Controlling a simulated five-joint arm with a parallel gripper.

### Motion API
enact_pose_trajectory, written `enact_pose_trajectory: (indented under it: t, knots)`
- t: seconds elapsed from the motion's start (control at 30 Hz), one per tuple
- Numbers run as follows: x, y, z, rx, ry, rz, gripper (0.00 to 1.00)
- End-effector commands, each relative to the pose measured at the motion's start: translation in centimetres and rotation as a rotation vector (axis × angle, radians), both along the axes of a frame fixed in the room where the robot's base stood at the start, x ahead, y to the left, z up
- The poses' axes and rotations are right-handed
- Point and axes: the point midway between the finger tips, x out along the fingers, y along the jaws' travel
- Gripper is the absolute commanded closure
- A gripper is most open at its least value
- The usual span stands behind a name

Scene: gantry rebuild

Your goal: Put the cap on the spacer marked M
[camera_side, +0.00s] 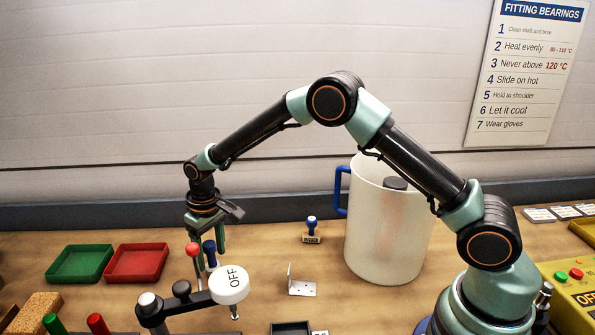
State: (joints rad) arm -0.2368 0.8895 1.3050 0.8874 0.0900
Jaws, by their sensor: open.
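My gripper (207,254) points down over the left middle of the bench, fingers apart. A red ball-topped lever, a blue-topped one and a white disc marked OFF (229,285) stand close by it and partly overlap it in the picture. I cannot make out anything held between the fingers. I cannot pick out a spacer marked M or its cap with certainty. A dark round piece (396,183) shows at the mouth of the large white mug (385,235); I cannot tell what it is.
A green tray (62,279) and a red tray (120,278) lie left of my gripper. A blue-handled stamp (311,238), a metal bracket (303,288) and a dark tray (290,329) lie to its right. A cork block (33,312) is at lower left, a yellow control box (560,290) at right.

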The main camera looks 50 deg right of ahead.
Motion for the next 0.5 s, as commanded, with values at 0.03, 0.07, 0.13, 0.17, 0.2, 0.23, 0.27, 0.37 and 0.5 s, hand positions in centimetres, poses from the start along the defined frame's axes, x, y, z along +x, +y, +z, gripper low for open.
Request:
enact_pose_trajectory:
  t: [0.03, 0.07, 0.13, 0.17, 0.2, 0.23, 0.27, 0.37, 0.5]
  knots:
    - [0.0, 0.0, 0.5, 0.000, -0.002, 0.000, 0.35]
    - [0.0, 0.0, 0.8, 0.000, -0.002, 0.000, 0.35]
    - [0.0, 0.0, 1.9, 0.001, -0.004, 0.000, 0.35]
    - [0.0, 0.0, 2.4, 0.001, -0.004, 0.000, 0.35]
    - [-0.1, 0.0, 3.2, 0.002, -0.006, 0.000, 0.35]
    - [-0.1, 0.0, 3.8, 0.001, -0.005, 0.000, 0.35]
    - [-0.1, 0.0, 4.5, 0.002, -0.006, 0.000, 0.35]
    - [-0.3, -0.1, 6.6, 0.001, -0.005, 0.000, 0.35]
    - [-0.5, -0.1, 9.2, 0.001, -0.005, 0.000, 0.35]
